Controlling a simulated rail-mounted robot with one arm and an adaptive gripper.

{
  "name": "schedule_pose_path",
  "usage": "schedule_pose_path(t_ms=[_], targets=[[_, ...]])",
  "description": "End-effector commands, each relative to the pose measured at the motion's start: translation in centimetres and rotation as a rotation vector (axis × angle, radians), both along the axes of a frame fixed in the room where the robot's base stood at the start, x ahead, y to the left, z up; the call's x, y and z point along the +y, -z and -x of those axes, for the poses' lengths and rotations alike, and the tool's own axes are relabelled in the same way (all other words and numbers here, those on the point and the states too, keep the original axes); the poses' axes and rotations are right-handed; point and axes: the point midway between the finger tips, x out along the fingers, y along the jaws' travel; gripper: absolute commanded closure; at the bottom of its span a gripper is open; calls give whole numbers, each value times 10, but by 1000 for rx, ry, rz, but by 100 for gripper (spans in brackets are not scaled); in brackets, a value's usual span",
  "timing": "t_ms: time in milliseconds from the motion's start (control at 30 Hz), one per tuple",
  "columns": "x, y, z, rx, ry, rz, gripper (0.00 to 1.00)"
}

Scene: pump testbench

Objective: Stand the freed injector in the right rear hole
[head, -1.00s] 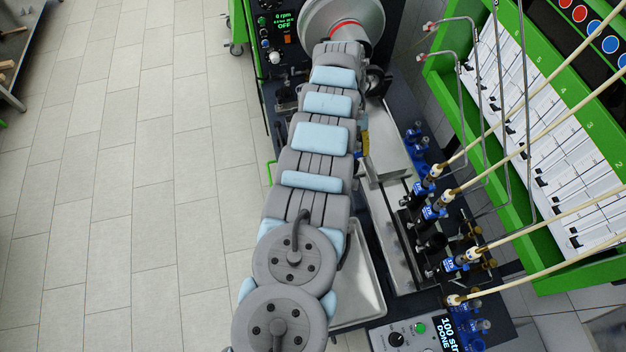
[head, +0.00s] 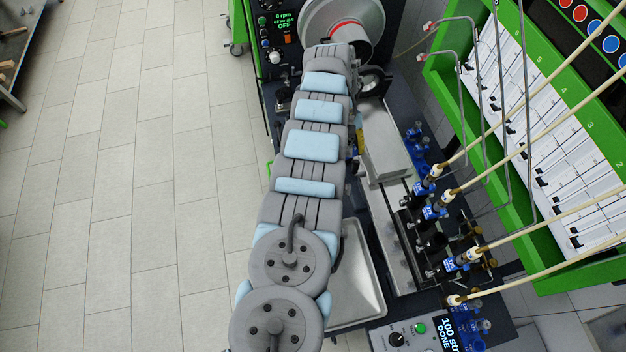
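My gripper is not in view; my arm runs up the picture and hides its own end near the pump testbench. Several injectors with blue bodies stand in a row on the bench, one of them the injector (head: 431,212) at mid-row and another the injector (head: 456,264) nearer the front. More blue-topped parts (head: 416,138) stand at the rear of the row, and others (head: 476,330) at the front right. I cannot tell which injector is the freed one, nor make out the right rear hole.
A grey metal box (head: 388,150) lies right of my arm. A shallow metal tray (head: 358,285) is beside my arm in front. Pale hoses and bent steel pipes cross above the injectors. A green rack (head: 550,262) bounds the right. A control box (head: 398,338) reads DONE.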

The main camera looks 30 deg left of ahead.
Motion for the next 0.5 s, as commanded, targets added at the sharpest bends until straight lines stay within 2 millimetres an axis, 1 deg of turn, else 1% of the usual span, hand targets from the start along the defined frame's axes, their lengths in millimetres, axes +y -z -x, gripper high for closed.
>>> schedule_pose_path(t_ms=[500], targets=[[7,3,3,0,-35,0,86]])
